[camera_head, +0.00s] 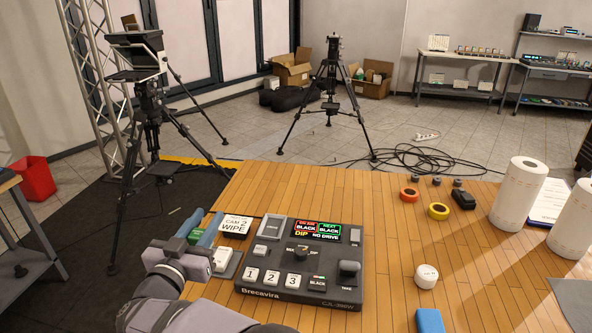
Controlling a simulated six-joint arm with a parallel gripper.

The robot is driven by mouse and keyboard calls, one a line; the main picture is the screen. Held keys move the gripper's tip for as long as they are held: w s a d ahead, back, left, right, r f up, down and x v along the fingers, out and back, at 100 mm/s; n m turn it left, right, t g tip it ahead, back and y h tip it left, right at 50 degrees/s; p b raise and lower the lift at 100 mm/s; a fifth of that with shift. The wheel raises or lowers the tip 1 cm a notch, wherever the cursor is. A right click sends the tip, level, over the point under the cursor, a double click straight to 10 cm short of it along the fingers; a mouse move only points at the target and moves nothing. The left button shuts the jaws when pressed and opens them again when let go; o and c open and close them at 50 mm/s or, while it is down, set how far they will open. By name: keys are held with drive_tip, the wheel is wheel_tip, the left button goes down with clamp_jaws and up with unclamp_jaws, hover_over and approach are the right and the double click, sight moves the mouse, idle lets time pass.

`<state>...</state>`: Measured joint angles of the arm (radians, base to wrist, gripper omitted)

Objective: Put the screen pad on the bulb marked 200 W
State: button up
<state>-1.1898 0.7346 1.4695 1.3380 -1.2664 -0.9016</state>
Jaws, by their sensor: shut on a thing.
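My gripper (198,243) is low at the left, just left of the dark switcher console. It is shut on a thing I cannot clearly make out. A blue-grey piece (210,229) and a green block (196,236) show by its tips; I cannot tell whether either is held. I cannot pick out a screen pad or a bulb marked 200 W. The console (262,291) has white buttons 1, 2, 3, knobs and a lever; its small model label is hard to read. Its lit screen (318,230) reads BLACK, BLACK, DIP, NO DRIVE.
A card (236,225) reading CAM 2 WIPE and a white-topped block (222,259) stand between gripper and console. To the right are a white round object (427,275), a blue block (430,321), tape rolls (438,211) and paper rolls (519,196). Bare wood lies between.

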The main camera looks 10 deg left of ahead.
wheel_tip(320, 180, down, 7)
drive_tip(key=b, duration=0.6)
drive_tip(key=shift+b, duration=0.35)
drive_tip(key=shift+f+p, duration=0.9)
drive_tip(key=shift+f, duration=3.85)
drive_tip(key=shift+f, duration=0.15)
drive_tip(key=shift+f, duration=0.1)
drive_tip(key=o, duration=1)
drive_tip(key=shift+o, duration=0.2)
